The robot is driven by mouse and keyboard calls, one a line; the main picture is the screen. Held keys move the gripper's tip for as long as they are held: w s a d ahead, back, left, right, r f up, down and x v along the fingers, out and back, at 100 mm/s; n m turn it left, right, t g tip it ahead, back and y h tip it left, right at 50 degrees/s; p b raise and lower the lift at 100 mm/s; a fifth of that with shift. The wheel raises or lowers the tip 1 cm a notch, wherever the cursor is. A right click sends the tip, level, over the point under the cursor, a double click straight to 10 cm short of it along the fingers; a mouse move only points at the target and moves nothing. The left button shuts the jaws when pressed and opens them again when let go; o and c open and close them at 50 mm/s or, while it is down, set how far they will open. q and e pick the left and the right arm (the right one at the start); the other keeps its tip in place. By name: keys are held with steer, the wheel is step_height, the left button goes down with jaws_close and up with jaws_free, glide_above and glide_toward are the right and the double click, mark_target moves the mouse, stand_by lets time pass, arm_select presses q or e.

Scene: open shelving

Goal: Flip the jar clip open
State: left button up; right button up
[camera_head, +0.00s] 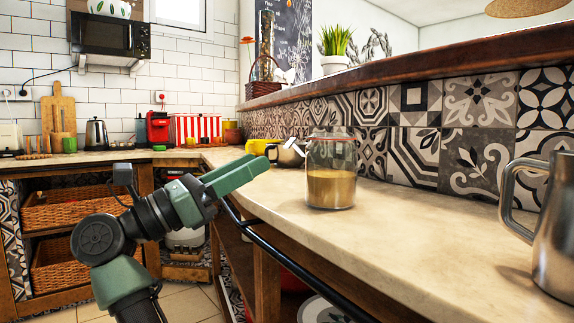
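A clear glass jar (330,172) stands upright on the pale counter, about half filled with a tan substance. Its lid with a reddish seal (330,135) sits on top. A wire-like clip appears at the jar's left upper side, but its exact position is too small to tell.
The pale counter (420,235) is clear in front of the jar. A steel pitcher (555,225) stands at the right edge. A metal pot (287,155) and a yellow item (257,146) are behind the jar. A tiled wall with a wooden ledge (420,55) runs behind.

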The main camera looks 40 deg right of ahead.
mark_target(286, 146)
steer(key=x, duration=0.8)
steer(key=shift+s+d+f, duration=0.1)
jaws_close()
